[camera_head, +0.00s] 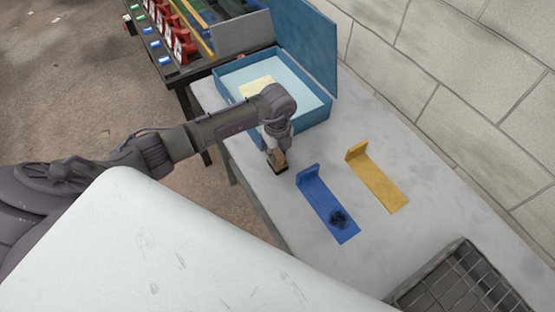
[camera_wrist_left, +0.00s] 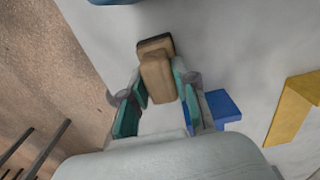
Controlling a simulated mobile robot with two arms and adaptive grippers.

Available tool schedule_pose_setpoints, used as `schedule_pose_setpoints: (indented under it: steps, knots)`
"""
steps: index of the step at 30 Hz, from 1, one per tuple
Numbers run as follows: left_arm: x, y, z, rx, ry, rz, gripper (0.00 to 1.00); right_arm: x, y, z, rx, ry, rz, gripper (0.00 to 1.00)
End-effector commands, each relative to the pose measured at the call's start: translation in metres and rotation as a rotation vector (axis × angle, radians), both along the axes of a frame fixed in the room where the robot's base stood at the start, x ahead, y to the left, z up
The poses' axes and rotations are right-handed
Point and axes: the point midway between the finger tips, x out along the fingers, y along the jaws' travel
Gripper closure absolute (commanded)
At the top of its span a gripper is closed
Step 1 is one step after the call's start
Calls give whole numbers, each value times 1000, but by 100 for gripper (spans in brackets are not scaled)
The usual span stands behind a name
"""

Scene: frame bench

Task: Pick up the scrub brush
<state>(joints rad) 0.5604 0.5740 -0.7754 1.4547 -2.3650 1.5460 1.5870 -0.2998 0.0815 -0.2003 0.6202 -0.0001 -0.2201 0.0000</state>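The scrub brush (camera_head: 280,166) is a tan block with a dark underside, at the near left edge of the grey bench, in front of the blue box. In the left wrist view, the brush (camera_wrist_left: 157,74) sits between the teal finger pads of my left gripper (camera_wrist_left: 161,92). Both pads appear to press against its sides, so the gripper looks shut on it. In the head view my left gripper (camera_head: 275,151) points down and partly covers the brush. The brush is at or very near the bench top; I cannot tell whether it touches. My right gripper is not in view.
A blue open box (camera_head: 318,112) with its lid raised stands behind. A blue bracket (camera_head: 319,196) with a dark blot and a yellow bracket (camera_head: 381,184) lie to the right. A wire basket (camera_head: 460,281) is at the lower right. A block wall (camera_head: 470,90) borders the bench (camera_head: 390,240).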

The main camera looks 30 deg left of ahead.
Motion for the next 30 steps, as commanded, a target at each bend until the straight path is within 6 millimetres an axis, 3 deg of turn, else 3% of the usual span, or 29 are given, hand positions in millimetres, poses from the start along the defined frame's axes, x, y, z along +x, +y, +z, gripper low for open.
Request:
schedule_pose_setpoints:
  steps: [3, 14, 22, 30]
  knots:
    - [0, 0, 0, 0, 0, 0, 100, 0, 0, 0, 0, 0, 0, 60]
    - [1, 0, 4, 0, -2, 0, 100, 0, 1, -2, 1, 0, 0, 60]
    - [2, 0, 37, 0, -8, -2, 100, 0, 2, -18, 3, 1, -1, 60]
    - [-20, -55, 73, -4, -6, -6, 100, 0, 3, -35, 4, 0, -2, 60]
